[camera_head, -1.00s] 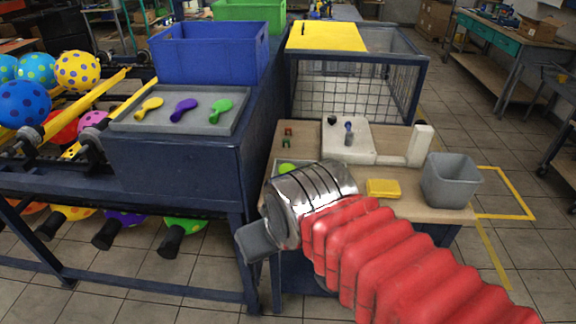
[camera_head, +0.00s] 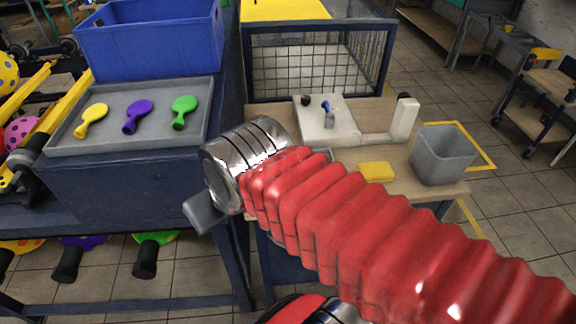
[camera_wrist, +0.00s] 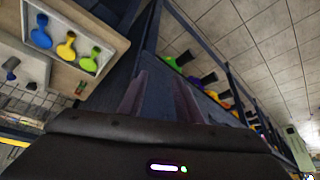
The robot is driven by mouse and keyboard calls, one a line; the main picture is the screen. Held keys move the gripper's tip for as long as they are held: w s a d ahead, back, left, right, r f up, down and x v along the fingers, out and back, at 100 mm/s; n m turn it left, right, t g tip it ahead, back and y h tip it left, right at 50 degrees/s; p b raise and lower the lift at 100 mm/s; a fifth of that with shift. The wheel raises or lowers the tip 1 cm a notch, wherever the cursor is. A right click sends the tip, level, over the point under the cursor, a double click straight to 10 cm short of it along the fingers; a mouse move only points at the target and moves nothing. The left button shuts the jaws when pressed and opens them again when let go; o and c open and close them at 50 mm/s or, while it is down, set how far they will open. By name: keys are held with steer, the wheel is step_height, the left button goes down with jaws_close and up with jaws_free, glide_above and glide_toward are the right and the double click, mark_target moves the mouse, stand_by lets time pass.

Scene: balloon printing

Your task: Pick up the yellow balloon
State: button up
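A yellow balloon (camera_head: 92,119), uninflated, lies at the left of a grey tray (camera_head: 60,143), beside a purple balloon (camera_head: 137,116) and a green balloon (camera_head: 184,112). My gripper (camera_head: 204,213) is to the right of and nearer than this tray, apart from the balloons; my silver wrist partly hides it. In the wrist view, its two fingers (camera_wrist: 158,98) are spread with nothing between them. The wrist view also shows a pale tray with a blue, a yellow (camera_wrist: 66,48) and a green balloon, apart from the fingers. It seems to be another tray, on the wooden table, hidden by my arm in the head view.
A blue crate (camera_head: 150,45) stands behind the grey tray. A mesh cage (camera_head: 318,70) is at the back middle. The wooden table (camera_head: 400,170) holds a white device (camera_head: 325,120), a yellow block (camera_head: 377,172) and a grey bin (camera_head: 443,155). Dark frame legs stand below the grey tray.

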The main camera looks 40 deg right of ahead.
steer(key=shift+o, duration=0.5)
steer(key=shift+o, duration=0.6)
steer(key=shift+d, duration=0.15)
steer(key=shift+o, duration=0.3)
steer(key=shift+w+d, duration=0.2)
steer(key=shift+d, duration=0.05)
steer(key=w+d+f+m+g+h, duration=0.1)
steer(key=w+d+f+m, duration=0.1)
steer(key=d, duration=0.9)
steer(key=w+d+f+m+g+h, duration=0.1)
steer(key=d+f+m, duration=0.3)
steer(key=d, duration=0.8)
steer(key=shift+w+f+m+h, duration=0.3)
steer(key=shift+w+m, duration=0.15)
steer(key=shift+m, duration=0.05)
steer(key=shift+x, duration=4.2)
steer(key=shift+f, duration=0.1)
